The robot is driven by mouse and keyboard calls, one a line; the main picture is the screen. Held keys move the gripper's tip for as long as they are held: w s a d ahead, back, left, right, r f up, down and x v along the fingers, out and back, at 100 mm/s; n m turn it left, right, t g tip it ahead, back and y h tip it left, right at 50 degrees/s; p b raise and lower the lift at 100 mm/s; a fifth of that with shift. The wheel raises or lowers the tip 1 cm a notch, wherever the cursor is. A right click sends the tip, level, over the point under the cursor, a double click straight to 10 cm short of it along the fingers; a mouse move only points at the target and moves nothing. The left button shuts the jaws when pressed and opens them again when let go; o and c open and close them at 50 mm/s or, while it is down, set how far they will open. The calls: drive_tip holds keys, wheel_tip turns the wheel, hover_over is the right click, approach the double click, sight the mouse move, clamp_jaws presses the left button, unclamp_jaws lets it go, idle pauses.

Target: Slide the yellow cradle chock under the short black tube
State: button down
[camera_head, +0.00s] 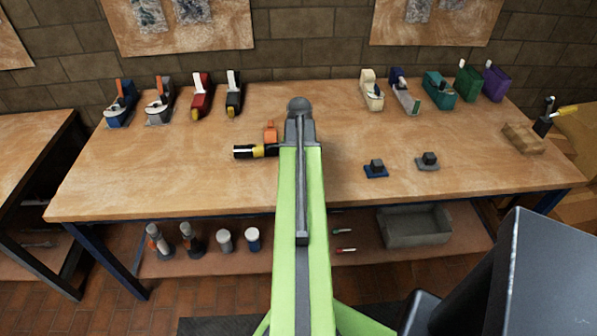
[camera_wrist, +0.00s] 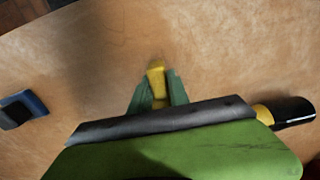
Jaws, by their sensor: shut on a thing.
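In the wrist view my gripper (camera_wrist: 157,92) has green fingers closed on a small yellow piece, the yellow cradle chock (camera_wrist: 156,68), above or at the wooden bench top. A short black tube (camera_wrist: 293,112) with a yellow section beside it lies to the right in that view, apart from the fingers. My fingers and the chock are hidden there behind the arm. Whether the chock touches the bench is unclear.
A small orange object (camera_head: 270,132) stands behind the tube. Two dark blocks on plates, one blue (camera_head: 376,170) and one grey (camera_head: 428,162), sit right of my arm. A wooden block (camera_head: 524,138) is at right. The front left bench is clear.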

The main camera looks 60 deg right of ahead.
drive_tip(key=shift+w+d, duration=0.5)
drive_tip(key=shift+d, duration=0.15)
drive_tip(key=c, duration=1.2)
unclamp_jaws()
drive_tip(key=shift+o, duration=0.2)
drive_tip(key=shift+r, duration=0.25)
wheel_tip(320, 180, up, 17)
drive_tip(key=p, duration=1.7)
